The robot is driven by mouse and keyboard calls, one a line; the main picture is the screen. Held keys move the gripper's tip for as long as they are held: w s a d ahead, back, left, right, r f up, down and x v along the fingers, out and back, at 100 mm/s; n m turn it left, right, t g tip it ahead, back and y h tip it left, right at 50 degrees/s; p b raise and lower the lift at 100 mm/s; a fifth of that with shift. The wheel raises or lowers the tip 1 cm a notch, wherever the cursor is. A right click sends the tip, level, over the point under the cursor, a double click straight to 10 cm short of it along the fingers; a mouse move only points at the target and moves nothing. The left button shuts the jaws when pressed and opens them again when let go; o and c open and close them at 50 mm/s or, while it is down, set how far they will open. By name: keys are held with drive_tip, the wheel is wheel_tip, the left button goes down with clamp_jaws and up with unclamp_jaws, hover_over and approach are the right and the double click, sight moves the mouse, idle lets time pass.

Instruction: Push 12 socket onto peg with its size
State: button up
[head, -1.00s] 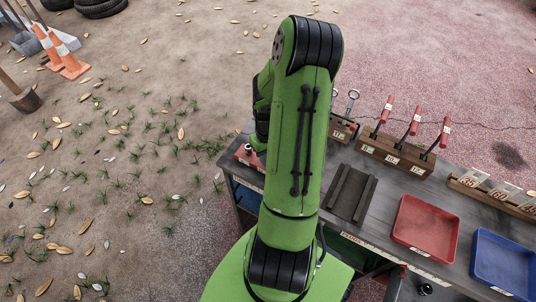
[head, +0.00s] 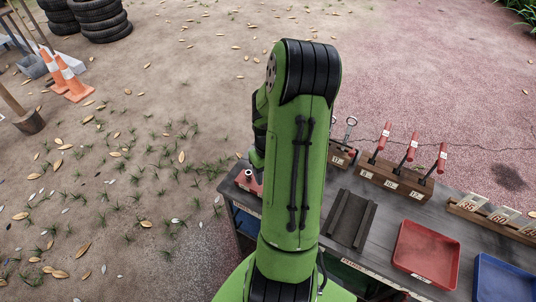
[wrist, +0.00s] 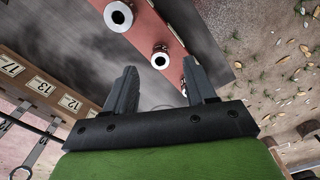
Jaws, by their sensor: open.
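A red rail (wrist: 150,25) with several silver, round, hollow pieces runs across the top of the wrist view. A large one (wrist: 118,15) is at the top, a smaller one (wrist: 160,58) lies beyond my fingertips, and another is partly hidden behind the right finger. I cannot read sizes on them, nor tell sockets from bare pegs. My gripper (wrist: 160,82) is open, with nothing seen between its fingers. In the head view the rail's end (head: 247,181) shows left of my arm, which hides the rest and my gripper.
A wooden rack (wrist: 45,85) marked 17, 13 and 12 is at the wrist view's left. On the bench, red-handled tools stand in a wooden block (head: 393,180). A dark grooved holder (head: 350,219), a red tray (head: 425,254) and a blue tray (head: 503,282) are nearer.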

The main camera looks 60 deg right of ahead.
wheel_tip(320, 180, up, 10)
drive_tip(key=p, duration=0.2)
drive_tip(key=shift+r+p, duration=0.25)
drive_tip(key=shift+p, duration=0.1)
